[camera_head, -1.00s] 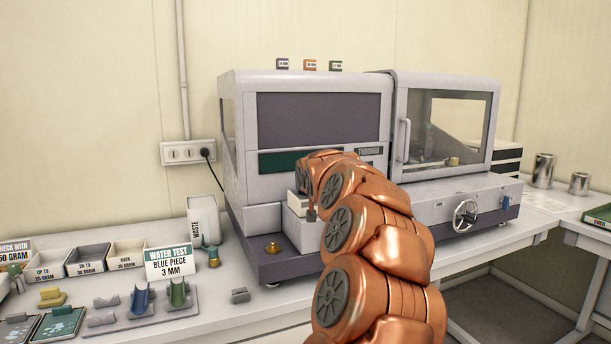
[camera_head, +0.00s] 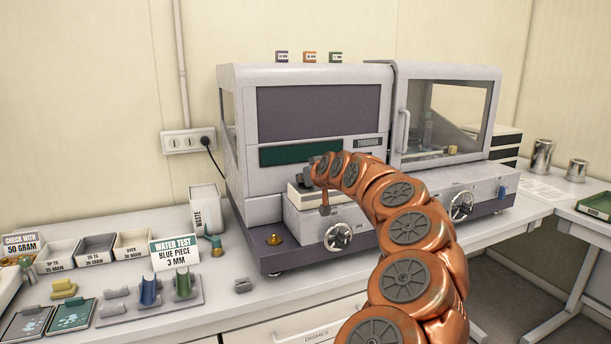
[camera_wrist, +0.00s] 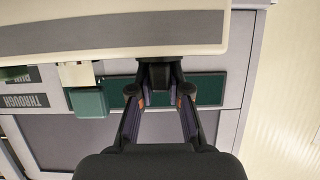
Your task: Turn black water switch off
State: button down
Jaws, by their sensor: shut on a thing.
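In the wrist view my gripper (camera_wrist: 160,82) has its two fingers closed on a small dark block, which looks like the black water switch (camera_wrist: 158,72). The block sits at the edge of a pale box, in front of a dark green panel (camera_wrist: 209,88). A green switch (camera_wrist: 88,101) on a pale mount is beside it, apart from my fingers. In the head view my gripper (camera_head: 308,175) is at the front of the grey testing machine (camera_head: 245,100), below its green panel (camera_head: 283,155). My arm partly hides that spot, and the switch position is unclear.
A handwheel (camera_head: 338,237) and a brass knob (camera_head: 274,239) are low on the machine's front. A glazed door (camera_head: 445,118) is to the right. Left on the bench stand labelled bins (camera_head: 132,244), a water test sign (camera_head: 174,252) and a waste box (camera_head: 205,208).

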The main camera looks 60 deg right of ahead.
jog(key=shift+r, duration=0.1)
dwell(0.3)
jog(key=c, duration=1.1)
grip_release()
jog(key=shift+w, duration=0.1)
jog(key=v, duration=1.2)
